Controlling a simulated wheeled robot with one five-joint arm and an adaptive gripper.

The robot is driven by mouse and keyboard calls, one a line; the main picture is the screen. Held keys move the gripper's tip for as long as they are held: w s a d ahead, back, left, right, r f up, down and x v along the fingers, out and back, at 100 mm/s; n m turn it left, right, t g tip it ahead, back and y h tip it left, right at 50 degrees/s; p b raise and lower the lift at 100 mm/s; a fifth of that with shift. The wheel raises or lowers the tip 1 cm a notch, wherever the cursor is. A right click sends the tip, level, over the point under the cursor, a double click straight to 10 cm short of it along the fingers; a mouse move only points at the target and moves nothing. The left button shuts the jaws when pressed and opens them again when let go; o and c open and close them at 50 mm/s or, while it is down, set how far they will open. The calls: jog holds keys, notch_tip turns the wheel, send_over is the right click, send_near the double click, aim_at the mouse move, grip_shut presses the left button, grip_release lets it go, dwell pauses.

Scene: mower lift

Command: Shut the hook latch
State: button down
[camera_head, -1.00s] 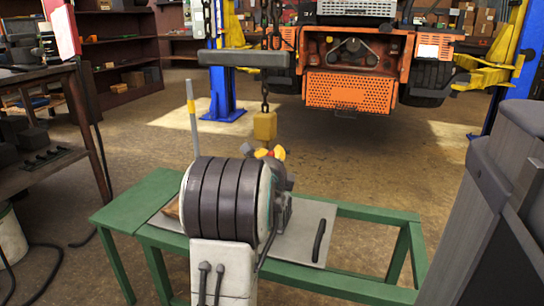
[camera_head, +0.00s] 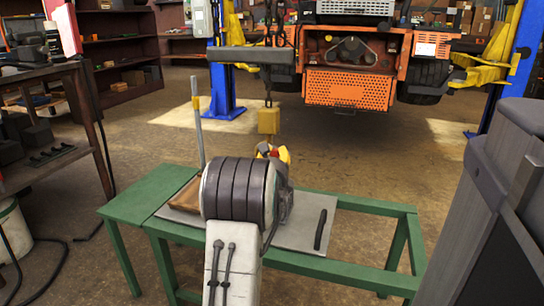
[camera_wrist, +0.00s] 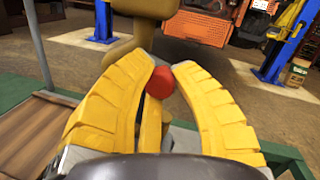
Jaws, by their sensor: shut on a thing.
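A yellow hook block (camera_head: 268,121) hangs on a chain above the green bench, just beyond my gripper (camera_head: 272,151). In the head view, my arm hides most of the gripper and what lies under the block. In the wrist view, the tan-yellow hook body (camera_wrist: 118,48) stands close ahead at the top. The two ribbed yellow fingers of my gripper (camera_wrist: 163,66) close around a red rounded piece (camera_wrist: 160,83), which looks like part of the latch. A yellow strip (camera_wrist: 150,125) runs below it between the fingers. I cannot tell whether the latch is open or shut.
The green bench (camera_head: 375,208) stands below, with a grey plate (camera_head: 305,235), a brown block (camera_head: 185,195) and a black bar (camera_head: 320,229) on it. A thin grey pole (camera_head: 199,135) rises at left. An orange vehicle (camera_head: 350,88) sits between blue lift posts behind.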

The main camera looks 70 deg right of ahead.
jog(key=shift+w+f+m, duration=0.1)
jog(key=shift+f+m, duration=0.05)
jog(key=shift+m, duration=0.35)
jog(key=c, duration=1)
grip_release()
jog(key=shift+a, duration=0.1)
jog(key=shift+v, duration=5.9)
